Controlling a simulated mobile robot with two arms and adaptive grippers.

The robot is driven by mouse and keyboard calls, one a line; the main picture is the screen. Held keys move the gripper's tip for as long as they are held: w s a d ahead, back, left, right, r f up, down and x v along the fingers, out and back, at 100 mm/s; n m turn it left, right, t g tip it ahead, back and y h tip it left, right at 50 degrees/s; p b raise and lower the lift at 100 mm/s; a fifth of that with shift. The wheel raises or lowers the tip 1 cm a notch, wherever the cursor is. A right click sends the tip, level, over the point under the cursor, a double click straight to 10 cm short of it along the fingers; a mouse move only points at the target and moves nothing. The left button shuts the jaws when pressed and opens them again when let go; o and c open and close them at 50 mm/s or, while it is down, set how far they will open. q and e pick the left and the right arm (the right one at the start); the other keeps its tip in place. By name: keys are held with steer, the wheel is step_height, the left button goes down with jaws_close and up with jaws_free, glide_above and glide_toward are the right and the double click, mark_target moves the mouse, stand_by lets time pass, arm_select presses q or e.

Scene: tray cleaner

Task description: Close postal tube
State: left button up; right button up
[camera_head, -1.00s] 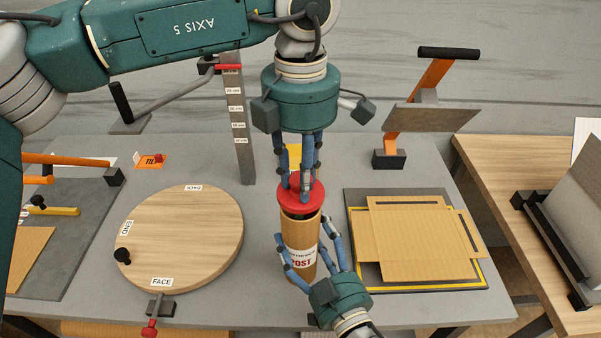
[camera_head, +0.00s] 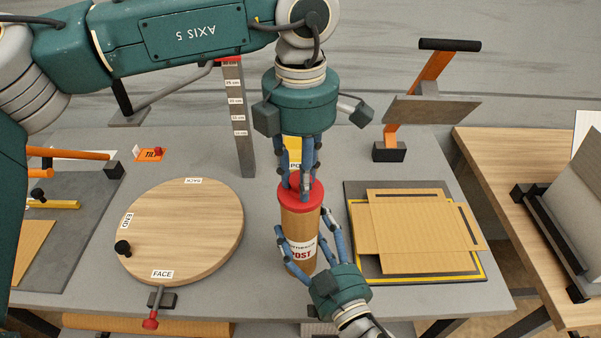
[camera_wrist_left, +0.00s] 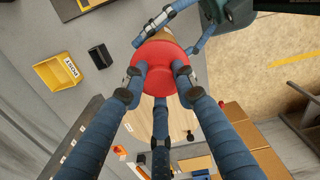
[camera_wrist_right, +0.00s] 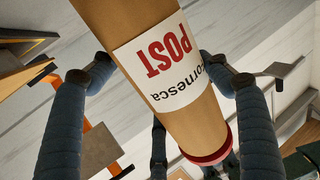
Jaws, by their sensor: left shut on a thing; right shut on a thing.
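The brown postal tube (camera_head: 298,236) stands upright in the head view, with a white POST label on its side. The red cap (camera_head: 300,196) sits on its top end, with no gap visible between them. My left gripper (camera_head: 302,185) comes from above and is shut on the cap; the left wrist view shows its fingers around the red cap (camera_wrist_left: 158,66). My right gripper (camera_head: 308,250) is shut around the tube's lower body. In the right wrist view the tube (camera_wrist_right: 150,75) lies between its fingers, and the red cap (camera_wrist_right: 208,158) shows at its end.
A round wooden turntable (camera_head: 182,230) is left of the tube. Flat cardboard (camera_head: 415,235) lies on a dark mat to the right. A measuring post (camera_head: 240,130) stands behind left, and an orange-armed press (camera_head: 425,105) behind right. A yellow bin (camera_wrist_left: 60,74) shows in the left wrist view.

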arm_select(q)
steer(key=shift+f, duration=0.45)
steer(key=o, duration=1)
step_height(320, 180, up, 12)
steer(key=shift+r, duration=0.1)
arm_select(e)
steer(key=o, duration=1.8)
steer(key=shift+c, duration=0.2)
